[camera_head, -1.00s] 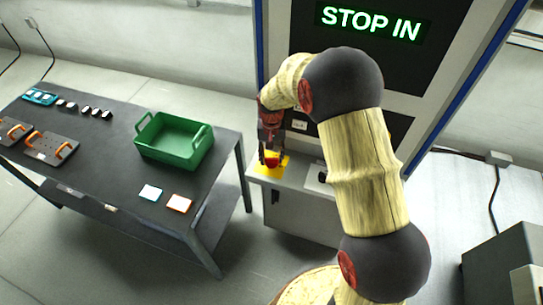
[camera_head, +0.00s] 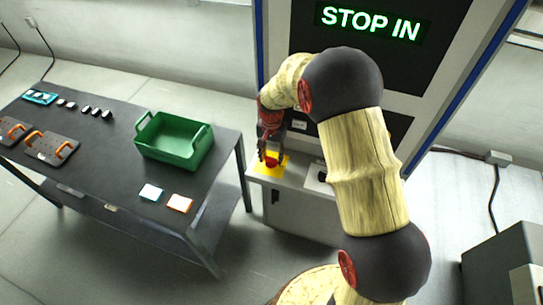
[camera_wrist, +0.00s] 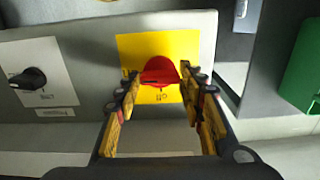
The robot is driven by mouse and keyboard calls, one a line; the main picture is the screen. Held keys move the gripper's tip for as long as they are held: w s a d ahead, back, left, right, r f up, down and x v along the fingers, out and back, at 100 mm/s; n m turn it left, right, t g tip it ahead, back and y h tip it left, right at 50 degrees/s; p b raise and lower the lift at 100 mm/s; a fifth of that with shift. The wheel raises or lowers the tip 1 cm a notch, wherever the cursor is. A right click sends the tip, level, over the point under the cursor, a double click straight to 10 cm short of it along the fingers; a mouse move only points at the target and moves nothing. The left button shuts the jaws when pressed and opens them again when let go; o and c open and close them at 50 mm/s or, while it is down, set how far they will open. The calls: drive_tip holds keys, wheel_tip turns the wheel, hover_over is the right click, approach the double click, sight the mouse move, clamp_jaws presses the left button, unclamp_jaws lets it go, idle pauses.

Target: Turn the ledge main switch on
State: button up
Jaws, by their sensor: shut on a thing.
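The ledge main switch is a red rotary knob (camera_wrist: 160,72) on a yellow plate (camera_wrist: 133,47), on the grey ledge at the foot of the machine. In the head view the knob (camera_head: 271,162) shows below my gripper (camera_head: 271,158). In the wrist view my gripper (camera_wrist: 160,88) has one finger on each side of the knob and is shut on it. A small marking, partly hidden, shows on the plate beside the knob. I cannot tell for sure which position the knob points to.
A black knob on a pale plate (camera_wrist: 62,72) sits beside it on the ledge. The machine's screen (camera_head: 370,25) reads "STOP IN". A dark table (camera_head: 107,165) with a green crate (camera_head: 146,146) stands to the left. Floor between table and ledge is clear.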

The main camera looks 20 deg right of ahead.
sight(271, 158)
drive_tip(key=o, duration=1.1)
drive_tip(key=shift+o, duration=0.4)
drive_tip(key=shift+r, duration=0.1)
wheel_tip(271, 158, up, 12)
